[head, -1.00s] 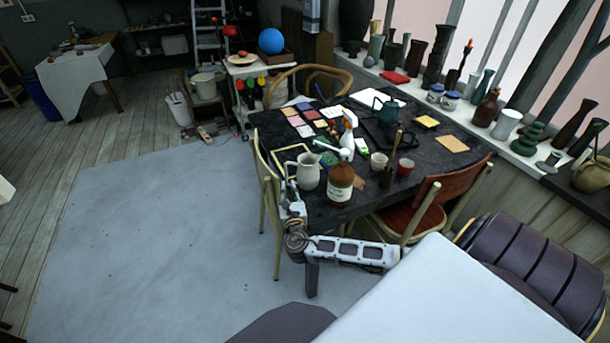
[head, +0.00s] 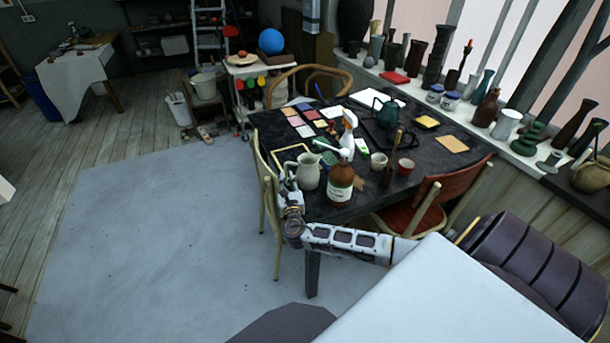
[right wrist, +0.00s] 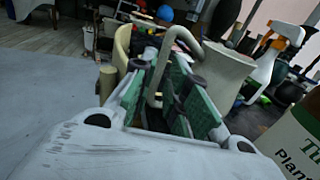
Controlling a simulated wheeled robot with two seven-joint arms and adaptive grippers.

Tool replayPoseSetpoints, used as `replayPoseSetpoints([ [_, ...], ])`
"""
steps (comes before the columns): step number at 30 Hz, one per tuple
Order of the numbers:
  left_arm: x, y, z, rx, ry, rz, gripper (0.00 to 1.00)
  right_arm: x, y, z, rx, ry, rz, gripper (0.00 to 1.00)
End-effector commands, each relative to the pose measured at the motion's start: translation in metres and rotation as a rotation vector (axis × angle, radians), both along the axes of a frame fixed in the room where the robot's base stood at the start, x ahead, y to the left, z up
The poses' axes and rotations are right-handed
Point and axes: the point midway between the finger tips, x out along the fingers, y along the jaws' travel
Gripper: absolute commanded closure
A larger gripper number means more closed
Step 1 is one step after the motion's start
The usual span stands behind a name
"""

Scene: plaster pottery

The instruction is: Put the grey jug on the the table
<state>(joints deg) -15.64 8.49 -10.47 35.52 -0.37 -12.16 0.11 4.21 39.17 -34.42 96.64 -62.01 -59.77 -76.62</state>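The pale grey jug (head: 308,172) stands upright on the dark table (head: 340,212) at its near left corner. In the right wrist view the jug (right wrist: 222,84) is right of centre, with its curved handle toward me. My right gripper (head: 287,183) is at the handle side of the jug. In the right wrist view the right gripper (right wrist: 163,97) is open, its green-padded fingers apart with the lower part of the handle seen between them. Whether a pad touches the handle is unclear. My left gripper is out of view.
A brown bottle (head: 341,184) with a white label stands right of the jug, with a white spray bottle (head: 348,135) behind. A pale chair (head: 265,185) is at the table's left edge, close to my right gripper. A red-backed chair (head: 430,205) is at the right.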

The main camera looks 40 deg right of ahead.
Motion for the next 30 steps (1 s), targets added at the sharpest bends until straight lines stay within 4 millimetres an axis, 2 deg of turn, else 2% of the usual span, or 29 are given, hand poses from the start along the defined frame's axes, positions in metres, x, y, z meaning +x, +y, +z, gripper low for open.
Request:
replayPoseSetpoints([
  [15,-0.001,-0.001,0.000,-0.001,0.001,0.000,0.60,0.039,-0.021,0.002,0.000,0.000,-0.001,0.84],
  [30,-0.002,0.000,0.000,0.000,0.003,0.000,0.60,0.041,-0.023,0.002,0.000,0.000,0.000,0.84],
])
